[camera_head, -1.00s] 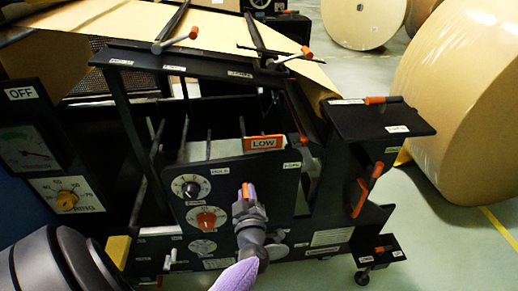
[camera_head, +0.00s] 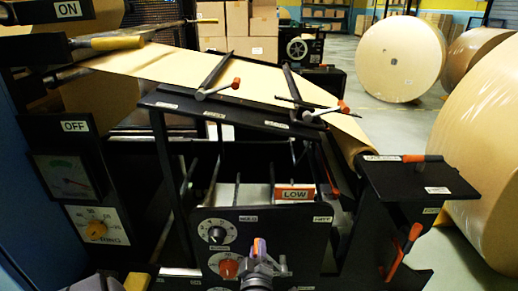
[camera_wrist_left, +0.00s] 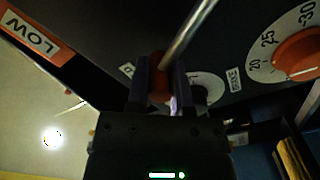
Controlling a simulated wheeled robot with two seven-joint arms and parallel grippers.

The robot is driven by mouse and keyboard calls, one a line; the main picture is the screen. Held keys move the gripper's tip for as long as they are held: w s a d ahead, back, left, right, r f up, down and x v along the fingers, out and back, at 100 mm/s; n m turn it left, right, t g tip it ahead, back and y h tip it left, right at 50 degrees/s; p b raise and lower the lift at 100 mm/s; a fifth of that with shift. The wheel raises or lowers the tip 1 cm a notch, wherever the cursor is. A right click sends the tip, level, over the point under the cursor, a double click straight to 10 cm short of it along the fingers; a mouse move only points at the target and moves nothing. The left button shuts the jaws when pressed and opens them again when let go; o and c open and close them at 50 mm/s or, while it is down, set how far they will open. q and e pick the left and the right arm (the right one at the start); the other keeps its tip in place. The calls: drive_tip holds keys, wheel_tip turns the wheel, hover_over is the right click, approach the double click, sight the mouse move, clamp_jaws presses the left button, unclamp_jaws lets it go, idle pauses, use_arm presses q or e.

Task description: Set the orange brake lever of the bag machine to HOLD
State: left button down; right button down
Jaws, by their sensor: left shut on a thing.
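The bag machine's front panel (camera_head: 282,222) stands low in the middle of the head view. My left gripper (camera_head: 260,247) is in front of it, right of a red dial. In the left wrist view my left gripper (camera_wrist_left: 160,80) is shut around the orange-red grip (camera_wrist_left: 158,88) of a lever with a thin metal rod (camera_wrist_left: 190,35). The rod slants up to the right there. Only part of the grip shows between the fingers. I cannot read a HOLD mark beside the lever. My right gripper is out of view.
The panel also bears a black-pointer dial (camera_head: 216,234), the red dial (camera_head: 228,267) and a LOW sign (camera_head: 295,193). Other orange-tipped levers show on the top bar (camera_head: 218,90) and the right-hand shelf (camera_head: 408,158). Large paper rolls (camera_head: 400,58) stand on the floor behind.

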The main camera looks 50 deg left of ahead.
use_arm(q)
drive_tip(key=shift+s+f, duration=0.1)
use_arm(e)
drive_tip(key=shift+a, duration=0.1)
use_arm(q)
drive_tip(key=c, duration=0.5)
unclamp_jaws()
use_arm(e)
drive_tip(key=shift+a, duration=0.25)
use_arm(q)
drive_tip(key=p+v, duration=0.2)
drive_tip(key=v, duration=0.8)
drive_tip(key=shift+p, duration=0.3)
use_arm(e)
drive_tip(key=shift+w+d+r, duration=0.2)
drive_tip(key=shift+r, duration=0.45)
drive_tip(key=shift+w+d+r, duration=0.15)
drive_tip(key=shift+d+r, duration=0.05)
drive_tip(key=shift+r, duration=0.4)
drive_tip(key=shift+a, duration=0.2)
